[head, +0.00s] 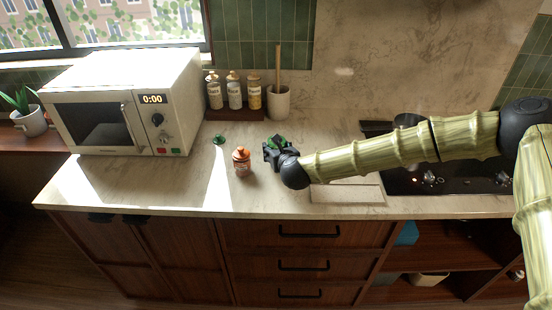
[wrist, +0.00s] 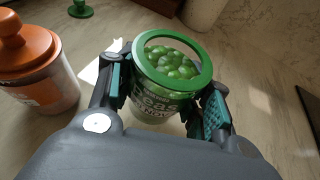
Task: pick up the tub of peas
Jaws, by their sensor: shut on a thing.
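The tub of peas (wrist: 155,106) has a green rim, a clear top showing green peas, and white lettering on its side. In the wrist view it stands between the two fingers of my gripper (wrist: 165,98), which are shut on its sides. In the head view only a bit of the green tub (head: 278,140) shows behind my gripper (head: 271,152), over the counter right of the orange jar. The tub's lower part is partly hidden by my gripper. I cannot tell whether its base touches the counter.
An orange-lidded jar (head: 241,161) stands close left of my gripper. A small green object (head: 219,139) is farther left. A microwave (head: 128,104), several bottles on a rack (head: 234,92) and a utensil crock (head: 278,103) stand behind. The hob (head: 440,178) is at right. The front-left counter is clear.

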